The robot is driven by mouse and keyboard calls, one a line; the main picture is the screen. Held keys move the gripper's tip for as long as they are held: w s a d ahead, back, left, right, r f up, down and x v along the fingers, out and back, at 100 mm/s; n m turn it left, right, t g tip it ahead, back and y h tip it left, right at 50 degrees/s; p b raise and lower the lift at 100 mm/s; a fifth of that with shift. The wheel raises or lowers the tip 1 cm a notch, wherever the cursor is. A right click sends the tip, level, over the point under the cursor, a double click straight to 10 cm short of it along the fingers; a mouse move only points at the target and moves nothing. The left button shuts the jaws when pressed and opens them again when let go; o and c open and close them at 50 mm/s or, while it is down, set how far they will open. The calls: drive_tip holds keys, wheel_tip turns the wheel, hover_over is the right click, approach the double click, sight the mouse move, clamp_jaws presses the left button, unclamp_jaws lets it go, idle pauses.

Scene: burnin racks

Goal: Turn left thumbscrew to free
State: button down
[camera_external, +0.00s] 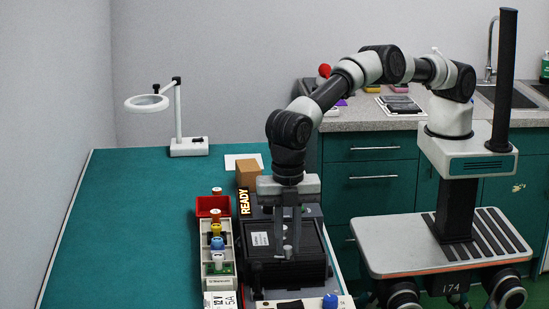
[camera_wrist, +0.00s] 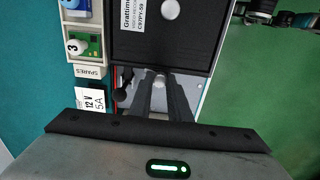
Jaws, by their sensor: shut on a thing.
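My gripper (camera_external: 289,252) points down at the near part of a black ribbed unit (camera_external: 262,268) on the teal bench. Its two fingers also show in the wrist view (camera_wrist: 160,84), close together at the unit's near edge. They are shut on a small silver round-headed thumbscrew (camera_wrist: 160,79), mostly hidden between the fingertips. Another pale round knob (camera_wrist: 169,9) sits on the unit's dark top, beside a white label (camera_wrist: 132,14). How far the gripped screw is turned cannot be told.
A pale spares bin (camera_external: 218,268) with coloured parts stands left of the unit, a red tray (camera_external: 212,206) behind it. A 12 V 5A card (camera_wrist: 90,101) lies nearby. A READY sign (camera_external: 244,201) and brown box (camera_external: 249,172) stand behind.

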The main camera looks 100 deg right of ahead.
sight(287, 247)
drive_tip(key=shift+r+n, duration=0.1)
drive_tip(key=shift+n, duration=1.1)
drive_tip(key=c, duration=1.7)
unclamp_jaws()
drive_tip(key=shift+o, duration=0.2)
wheel_tip(287, 247, up, 17)
drive_tip(key=p, duration=0.3)
drive_tip(key=shift+r, duration=0.15)
